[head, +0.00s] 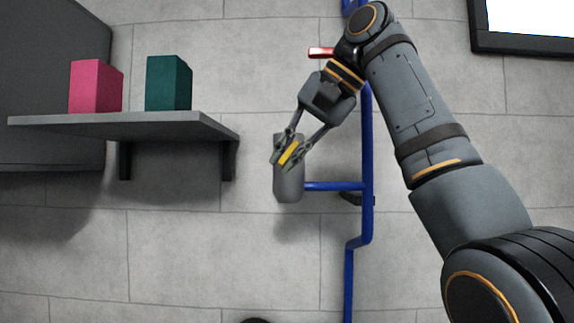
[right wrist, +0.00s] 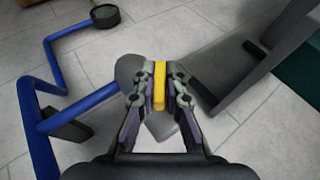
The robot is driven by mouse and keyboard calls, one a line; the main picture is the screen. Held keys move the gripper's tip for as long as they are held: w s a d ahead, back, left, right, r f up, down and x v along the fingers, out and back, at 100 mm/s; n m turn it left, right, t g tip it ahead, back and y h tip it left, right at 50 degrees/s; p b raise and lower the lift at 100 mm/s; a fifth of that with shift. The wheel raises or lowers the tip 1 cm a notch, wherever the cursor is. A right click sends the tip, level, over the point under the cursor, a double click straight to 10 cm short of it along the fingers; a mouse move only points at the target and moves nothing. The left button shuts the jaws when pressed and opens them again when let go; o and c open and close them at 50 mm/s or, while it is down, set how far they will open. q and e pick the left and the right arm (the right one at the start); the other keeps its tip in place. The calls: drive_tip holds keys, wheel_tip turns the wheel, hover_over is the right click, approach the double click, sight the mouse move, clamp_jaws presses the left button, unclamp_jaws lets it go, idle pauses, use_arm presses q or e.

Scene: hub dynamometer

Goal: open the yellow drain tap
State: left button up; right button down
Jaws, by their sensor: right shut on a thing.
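The yellow drain tap (head: 289,152) is a small yellow lever on the grey cylinder (head: 289,185) in the middle of the head view. My right gripper (head: 290,152) is shut on the yellow lever, with one finger on each side of it. In the right wrist view the yellow lever (right wrist: 159,86) stands between the two fingertips (right wrist: 159,95), with the grey cylinder (right wrist: 130,70) behind it. The fingers hide part of the cylinder's top. My left gripper is not in view.
A blue pipe (head: 366,150) runs up and down right of the cylinder, with a branch joining it. A red handle (head: 321,53) sits higher up. A grey shelf (head: 130,124) at left holds a pink box (head: 95,87) and a green box (head: 168,84).

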drive_tip(key=shift+r+n+h+p, duration=0.3)
drive_tip(key=shift+r+h+p, duration=0.05)
drive_tip(key=shift+h+p, duration=0.8)
drive_tip(key=shift+f+n+h+p, duration=0.15)
drive_tip(key=shift+n+h+p, duration=0.15)
drive_tip(key=shift+h+p, duration=0.8)
drive_tip(key=c, duration=1.4)
unclamp_jaws()
drive_tip(key=shift+s+f, duration=0.1)
drive_tip(key=shift+g, duration=0.3)
